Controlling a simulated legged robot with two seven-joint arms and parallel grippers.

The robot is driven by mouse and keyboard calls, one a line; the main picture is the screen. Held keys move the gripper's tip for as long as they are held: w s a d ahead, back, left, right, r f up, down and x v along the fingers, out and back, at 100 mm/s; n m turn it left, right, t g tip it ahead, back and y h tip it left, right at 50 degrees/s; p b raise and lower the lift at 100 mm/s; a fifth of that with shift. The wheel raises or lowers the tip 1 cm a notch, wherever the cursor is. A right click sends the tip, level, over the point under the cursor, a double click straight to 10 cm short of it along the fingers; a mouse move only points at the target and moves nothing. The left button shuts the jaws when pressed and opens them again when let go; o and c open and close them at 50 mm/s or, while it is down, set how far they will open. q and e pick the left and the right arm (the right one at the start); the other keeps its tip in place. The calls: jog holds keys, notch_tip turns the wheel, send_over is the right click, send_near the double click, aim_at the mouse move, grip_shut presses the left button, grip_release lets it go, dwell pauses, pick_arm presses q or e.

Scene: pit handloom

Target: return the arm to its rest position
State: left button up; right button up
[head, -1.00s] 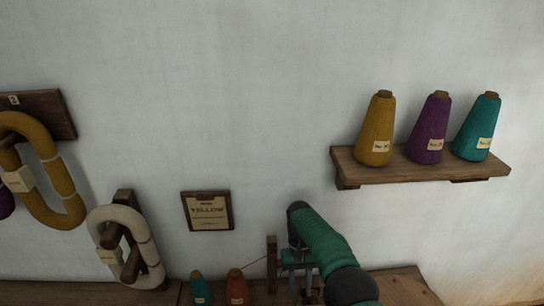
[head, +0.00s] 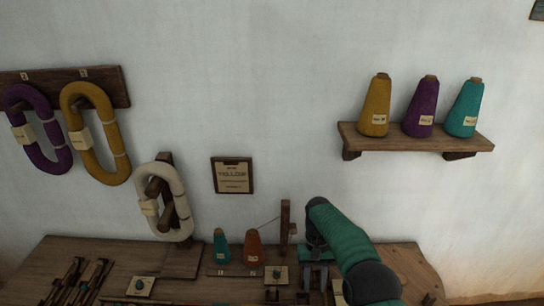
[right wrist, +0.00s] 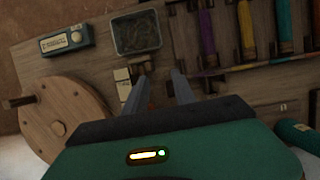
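My right arm, teal with dark joints, comes up from the lower right in the head view. Its gripper (head: 314,274) points down over the back of the wooden bench (head: 60,258), right of the small wooden post (head: 285,225). In the right wrist view the two grey fingers (right wrist: 161,92) stand apart with nothing between them. They are above the bench top, close to a small pale block (right wrist: 122,82). My left gripper is in neither view.
A wall shelf (head: 415,140) holds yellow, purple and teal cones. Skeins hang on pegs at left. Small teal (head: 220,246) and orange (head: 252,248) cones stand on the bench. A wooden disc (right wrist: 65,118), dark tray (right wrist: 136,32) and coloured bobbins (right wrist: 205,32) surround the fingers.

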jog(key=s+d+r+t+p, duration=0.2)
jog(key=s+d+r+t, duration=0.15)
jog(key=s+r, duration=0.35)
jog(key=s+d+r+t, duration=0.1)
jog(key=s, duration=0.6)
jog(key=s+d+r+t, duration=0.2)
jog(key=s, duration=0.5)
jog(key=shift+s+d+r+p, duration=0.15)
jog(key=shift+d+p, duration=0.05)
jog(key=shift+p, duration=0.2)
